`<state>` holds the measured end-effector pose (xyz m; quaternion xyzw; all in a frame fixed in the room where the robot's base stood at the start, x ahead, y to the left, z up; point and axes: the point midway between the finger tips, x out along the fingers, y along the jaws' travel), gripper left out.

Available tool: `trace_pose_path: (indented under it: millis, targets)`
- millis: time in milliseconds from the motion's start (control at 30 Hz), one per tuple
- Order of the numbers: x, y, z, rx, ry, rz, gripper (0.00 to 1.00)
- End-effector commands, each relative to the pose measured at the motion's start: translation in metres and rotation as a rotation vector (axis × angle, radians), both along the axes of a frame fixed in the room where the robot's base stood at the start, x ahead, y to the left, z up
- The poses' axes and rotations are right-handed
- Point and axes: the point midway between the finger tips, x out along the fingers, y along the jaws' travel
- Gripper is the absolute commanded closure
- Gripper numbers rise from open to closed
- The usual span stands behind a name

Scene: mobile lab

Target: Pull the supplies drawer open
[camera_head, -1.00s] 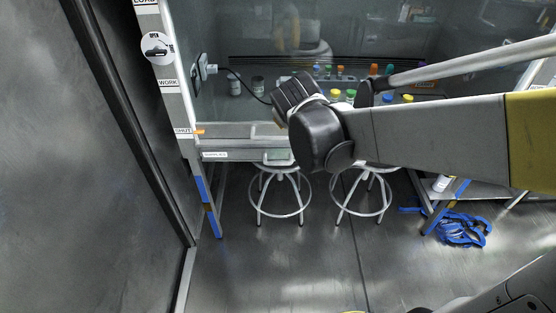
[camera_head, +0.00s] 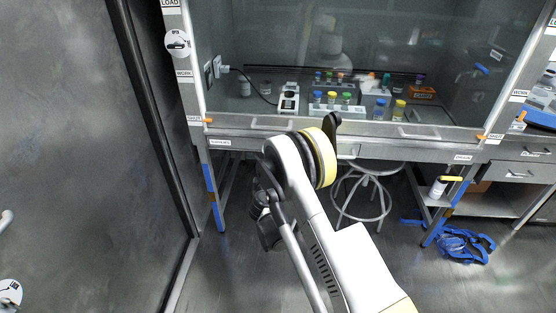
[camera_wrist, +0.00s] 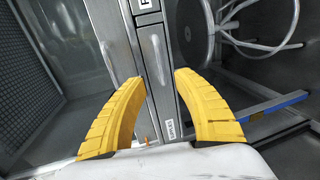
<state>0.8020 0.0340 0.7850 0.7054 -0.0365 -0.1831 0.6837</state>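The supplies drawer is a narrow grey front under the fume hood's sill, with a white label (camera_head: 220,143) at its left end in the head view. My arm hides part of the bench front there. In the wrist view the label (camera_wrist: 171,129) shows sideways on the drawer front (camera_wrist: 164,104), and a small bright handle (camera_wrist: 186,33) shows farther up. The drawer looks shut. My gripper (camera_wrist: 162,76) is open and empty, its two yellow fingers spread in front of the bench front. I cannot tell the exact gap. The fingers are not clear in the head view.
The hood's glass sash (camera_head: 235,60) stands above the drawer, with bottles and racks behind it. A stool (camera_head: 365,190) stands under the bench. Blue straps (camera_head: 465,245) lie on the floor at right. A dark wall (camera_head: 75,150) is close on the left.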

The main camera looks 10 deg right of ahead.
Motion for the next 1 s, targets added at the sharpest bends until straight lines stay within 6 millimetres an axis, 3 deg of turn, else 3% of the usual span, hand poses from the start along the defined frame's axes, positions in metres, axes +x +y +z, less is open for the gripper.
trace_pose_path:
  millis: [167, 400, 600, 1000]
  targets:
    - [0.018, -0.007, -0.008, -0.003, -0.001, -0.001, 0.64]
    - [0.063, -0.021, -0.019, -0.002, -0.001, -0.002, 0.64]
    - [0.091, -0.03, -0.024, -0.001, -0.001, -0.001, 0.64]
    - [0.1, -0.033, -0.023, -0.001, -0.001, 0.0, 0.64]
